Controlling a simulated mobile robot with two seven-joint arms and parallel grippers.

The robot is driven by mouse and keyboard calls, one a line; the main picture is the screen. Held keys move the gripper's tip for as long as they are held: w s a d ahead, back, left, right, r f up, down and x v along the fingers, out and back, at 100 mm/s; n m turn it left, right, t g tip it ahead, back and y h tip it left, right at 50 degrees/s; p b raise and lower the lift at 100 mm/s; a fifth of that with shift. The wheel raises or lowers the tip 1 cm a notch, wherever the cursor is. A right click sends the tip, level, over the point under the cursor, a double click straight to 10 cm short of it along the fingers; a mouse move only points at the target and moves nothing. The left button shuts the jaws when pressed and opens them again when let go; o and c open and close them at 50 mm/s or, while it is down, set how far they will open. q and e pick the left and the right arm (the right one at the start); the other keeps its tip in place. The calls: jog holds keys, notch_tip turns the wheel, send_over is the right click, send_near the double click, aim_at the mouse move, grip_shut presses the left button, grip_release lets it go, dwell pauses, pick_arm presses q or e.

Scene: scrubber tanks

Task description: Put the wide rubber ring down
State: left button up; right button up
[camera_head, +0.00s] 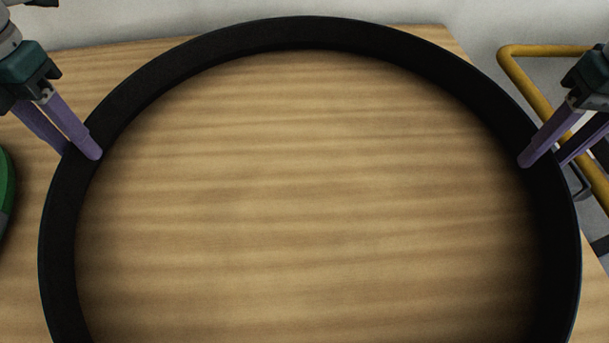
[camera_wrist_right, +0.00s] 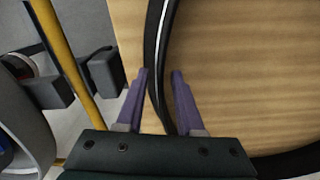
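The wide rubber ring (camera_head: 311,33) is a large black hoop that fills most of the head view, level above the light wooden table (camera_head: 310,190). Its near part is cut off by the bottom edge. My left gripper (camera_head: 82,155) is shut on the ring's left side, one finger inside and the other outside, its outer tip hidden by the ring. My right gripper (camera_head: 540,162) is shut on the right side in the same way. In the right wrist view, the ring's wall (camera_wrist_right: 157,45) runs between the purple fingers (camera_wrist_right: 161,75).
A yellow rail (camera_head: 530,85) stands beyond the table's right edge and also shows in the right wrist view (camera_wrist_right: 72,60). A green object (camera_head: 5,190) is partly visible at the left edge. The table inside the ring is bare.

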jog(key=shift+r, duration=0.1)
jog(key=shift+w+r, duration=0.1)
jog(key=shift+r, duration=0.25)
pick_arm(q)
notch_tip(320, 180, up, 12)
jog(key=shift+f, duration=0.25)
pick_arm(e)
notch_tip(320, 180, up, 11)
